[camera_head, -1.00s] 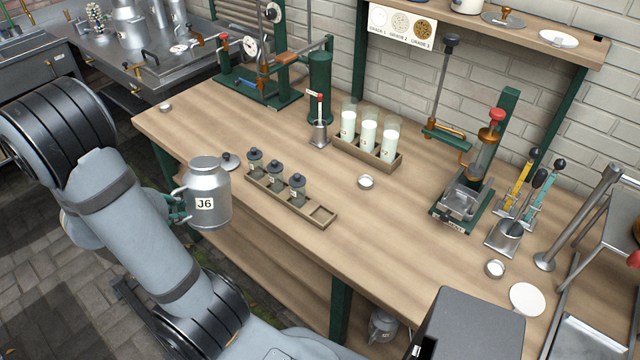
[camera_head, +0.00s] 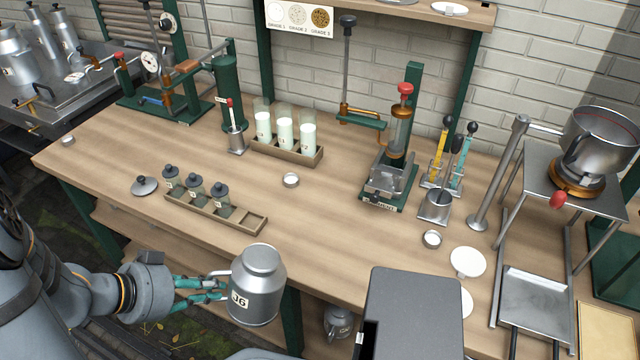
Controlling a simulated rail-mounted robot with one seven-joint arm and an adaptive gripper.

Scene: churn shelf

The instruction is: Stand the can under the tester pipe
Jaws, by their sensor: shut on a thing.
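The can (camera_head: 257,292), a grey metal churn with a domed lid, a side handle and a label reading 36 or J6, is held upright before the bench's front edge. My gripper (camera_head: 218,286), with teal fingers, is shut on its handle at the left side. The tester (camera_head: 398,135) stands towards the back of the bench, with a green post, a red knob and a glass cylinder. I cannot tell which part is the tester pipe.
A wooden rack of dark-lidded jars (camera_head: 197,207) stands near the front edge; a rack of milk bottles (camera_head: 287,142) is behind it. A small dish (camera_head: 291,180) lies between racks and tester. Bare bench top (camera_head: 322,225) lies right of the jar rack. A dark box (camera_head: 412,310) is front right.

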